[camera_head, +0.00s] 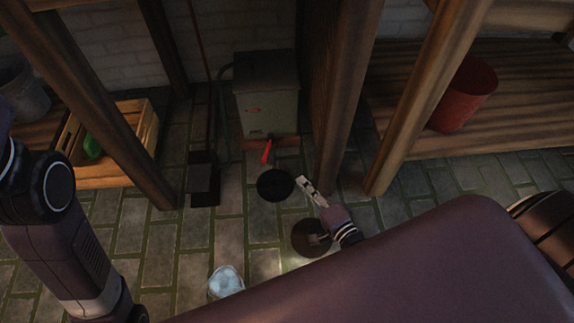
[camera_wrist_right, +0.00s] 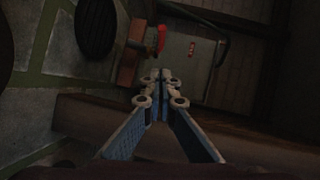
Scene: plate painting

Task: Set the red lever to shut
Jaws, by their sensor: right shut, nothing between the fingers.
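The red lever (camera_head: 266,152) sticks out low on the front of a grey box (camera_head: 268,104) on the floor. In the head view it points downward with its lower end tilted slightly left. It also shows in the right wrist view (camera_wrist_right: 161,39), beyond my fingertips. My right gripper (camera_head: 303,182) is shut and empty, right of and nearer than the lever, apart from it. In the wrist view its fingertips (camera_wrist_right: 160,77) are together.
A black round thing (camera_head: 275,184) lies below the lever, and a brown round one (camera_head: 312,238) nearer. A wooden post (camera_head: 345,100) stands right of the box. A dustpan (camera_head: 204,180) stands left, a crate (camera_head: 112,165) farther left. A red bucket (camera_head: 465,95) sits on the right shelf.

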